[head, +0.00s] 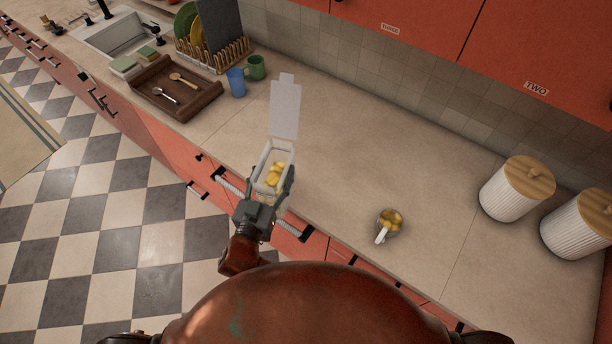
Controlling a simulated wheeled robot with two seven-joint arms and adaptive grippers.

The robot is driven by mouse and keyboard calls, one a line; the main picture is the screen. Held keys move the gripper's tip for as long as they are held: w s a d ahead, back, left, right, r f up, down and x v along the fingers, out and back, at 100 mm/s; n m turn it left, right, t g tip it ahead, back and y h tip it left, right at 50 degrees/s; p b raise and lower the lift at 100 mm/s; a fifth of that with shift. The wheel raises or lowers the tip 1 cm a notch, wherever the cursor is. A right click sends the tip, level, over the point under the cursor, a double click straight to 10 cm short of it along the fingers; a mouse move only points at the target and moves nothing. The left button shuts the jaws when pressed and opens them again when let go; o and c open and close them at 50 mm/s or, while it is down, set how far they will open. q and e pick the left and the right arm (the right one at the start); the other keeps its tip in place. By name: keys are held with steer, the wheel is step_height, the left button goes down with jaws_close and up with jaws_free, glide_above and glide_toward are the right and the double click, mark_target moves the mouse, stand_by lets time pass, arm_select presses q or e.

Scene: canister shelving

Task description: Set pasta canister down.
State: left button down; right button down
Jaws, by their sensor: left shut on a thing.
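The pasta canister (264,167) is a white, narrow box with its lid (285,108) swung open away from me. Yellow pasta (274,175) shows inside. My left gripper (265,194) is shut on the canister from the near side, at the counter's front edge. The canister's underside is hidden, so I cannot tell whether it touches the counter. My right gripper is not in view.
A small scoop (388,222) of yellow pasta with a white handle lies on the counter (350,150) to the right. Two ribbed white canisters with wooden lids (513,192) stand far right. Blue (236,82) and green cups (256,67) stand back left. The middle counter is clear.

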arm_select(q)
steer(key=s+d+r+m+g+h+p, duration=0.1)
steer(key=d+r+m+g+h+p, duration=0.25)
steer(key=d, duration=0.85)
steer(key=w+a+f+h+b, duration=0.1)
steer(key=w+a+f+h, duration=0.1)
steer(key=w+f, duration=0.9)
steer(key=shift+w+a+t, duration=0.45)
steer(key=shift+w+a, duration=0.35)
steer(key=shift+w, duration=0.25)
steer(key=shift+m, duration=0.25)
steer(key=shift+f, duration=0.15)
steer(key=c, duration=0.8)
jaws_free()
steer(key=shift+f, duration=0.1)
